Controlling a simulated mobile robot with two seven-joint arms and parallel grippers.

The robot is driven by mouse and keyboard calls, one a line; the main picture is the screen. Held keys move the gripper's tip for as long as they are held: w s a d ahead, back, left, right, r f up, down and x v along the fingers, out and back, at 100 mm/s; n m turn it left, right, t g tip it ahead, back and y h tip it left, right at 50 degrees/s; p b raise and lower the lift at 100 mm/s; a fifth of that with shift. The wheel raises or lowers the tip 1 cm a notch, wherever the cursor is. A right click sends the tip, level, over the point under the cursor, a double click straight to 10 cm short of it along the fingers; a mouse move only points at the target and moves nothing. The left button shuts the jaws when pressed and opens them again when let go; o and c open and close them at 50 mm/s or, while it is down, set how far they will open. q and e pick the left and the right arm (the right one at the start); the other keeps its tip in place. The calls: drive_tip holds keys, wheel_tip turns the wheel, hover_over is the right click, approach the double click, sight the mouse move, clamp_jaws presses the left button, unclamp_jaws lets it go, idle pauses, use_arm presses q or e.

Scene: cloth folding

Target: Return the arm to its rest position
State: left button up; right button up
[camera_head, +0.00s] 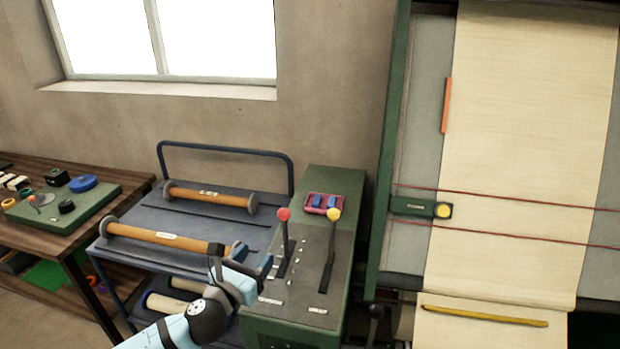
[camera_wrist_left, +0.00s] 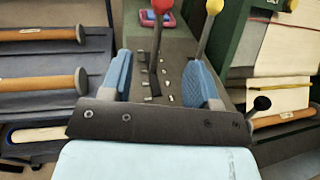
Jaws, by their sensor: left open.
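My left gripper (camera_head: 242,266) is in the lower middle of the head view, beside the green lever console (camera_head: 335,178). In the left wrist view its two blue fingers (camera_wrist_left: 160,78) are wide apart with nothing between them. Beyond the fingers stand a red-knobbed lever (camera_head: 284,214) and a yellow-knobbed lever (camera_head: 333,215), both on the console's slotted panel. The gripper appears apart from both levers. My right gripper is in neither view.
A blue cart (camera_head: 225,150) left of the console carries wooden rollers (camera_head: 210,195). A wooden bench (camera_head: 95,225) with small parts stands further left. At the right is a green-framed machine (camera_head: 385,180) with cream cloth (camera_head: 510,150) and red cords.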

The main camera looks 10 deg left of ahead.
use_arm(q)
drive_tip(key=s+a+f+m+g+y, duration=0.1)
drive_tip(key=s+f+m+g, duration=0.3)
drive_tip(key=s+m, duration=0.7)
drive_tip(key=s+a+f+m+g+y, duration=0.1)
drive_tip(key=s+a+f+m+g, duration=0.3)
drive_tip(key=s+m, duration=0.7)
drive_tip(key=s+d+f+m+g+y, duration=0.1)
drive_tip(key=s+f+m+g+y, duration=0.1)
drive_tip(key=s+m+g, duration=0.65)
drive_tip(key=w+d+f+m+t+h+p, duration=0.1)
drive_tip(key=w+d+f+m+t, duration=0.1)
drive_tip(key=f+t, duration=0.3)
drive_tip(key=w+d+f+m+t+h+p, duration=0.1)
drive_tip(key=w+d+f+m+t+h, duration=0.1)
drive_tip(key=w+d+f+m+t, duration=0.1)
drive_tip(key=shift+w+d+f+t+p, duration=0.15)
drive_tip(key=shift+d+f+t+p, duration=0.25)
drive_tip(key=shift+d+f+t, duration=0.8)
drive_tip(key=shift+a+f+m+g, duration=0.25)
drive_tip(key=shift+a+f, duration=0.05)
drive_tip(key=shift+a, duration=0.15)
